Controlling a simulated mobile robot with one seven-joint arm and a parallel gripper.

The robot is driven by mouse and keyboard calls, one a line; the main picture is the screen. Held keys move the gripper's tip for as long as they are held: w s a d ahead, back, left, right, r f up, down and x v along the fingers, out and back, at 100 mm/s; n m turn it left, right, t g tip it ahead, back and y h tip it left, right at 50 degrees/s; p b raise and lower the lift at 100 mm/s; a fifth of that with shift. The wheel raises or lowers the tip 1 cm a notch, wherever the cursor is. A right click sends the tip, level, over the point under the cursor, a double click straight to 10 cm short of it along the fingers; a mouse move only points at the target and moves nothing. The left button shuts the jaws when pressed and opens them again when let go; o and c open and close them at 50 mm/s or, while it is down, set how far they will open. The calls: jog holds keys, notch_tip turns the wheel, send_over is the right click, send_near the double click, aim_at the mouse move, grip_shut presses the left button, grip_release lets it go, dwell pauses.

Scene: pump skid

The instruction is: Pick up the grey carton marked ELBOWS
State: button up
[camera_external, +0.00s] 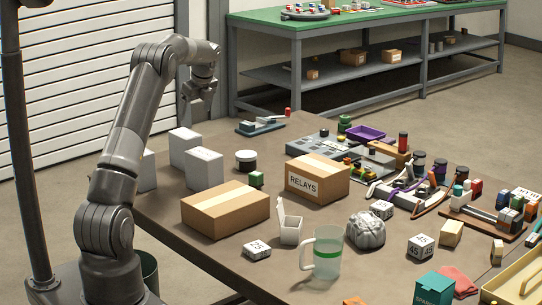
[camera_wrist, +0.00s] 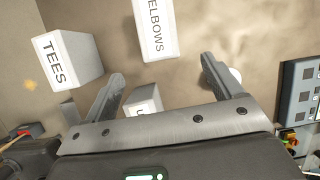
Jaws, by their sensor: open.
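The carton marked ELBOWS (camera_wrist: 155,28) is at the top middle of the wrist view, cut by the frame edge. It appears to be the back one of the pale grey cartons (camera_external: 184,146) in the external view, where its label cannot be read. My gripper (camera_external: 205,101) is open and empty, above and apart from the cartons. In the wrist view my two fingers (camera_wrist: 163,70) stand wide apart, with ELBOWS ahead of them. A carton marked TEES (camera_wrist: 68,60) is left of it. Another carton (camera_wrist: 145,100), its label mostly hidden, shows between the finger bases.
A white-lidded jar (camera_external: 246,160) stands right of the cartons. A brown carton (camera_external: 226,210) and a RELAYS carton (camera_external: 318,180) stand nearer the camera. A grey panel (camera_wrist: 300,90) is at the wrist view's right edge. Tools and parts crowd the table's right side.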

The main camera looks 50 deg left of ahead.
aim_at(187, 134)
jog(key=shift+m, duration=0.5)
jog(key=a+f, duration=0.2)
jog(key=a, duration=0.1)
jog(key=shift+f, duration=0.4)
jog(key=x, duration=0.5)
jog(key=shift+a+f, duration=0.1)
jog(key=shift+x, duration=2.6)
jog(key=shift+f, duration=0.3)
jog(key=shift+c, duration=0.5)
jog(key=c, duration=1.3)
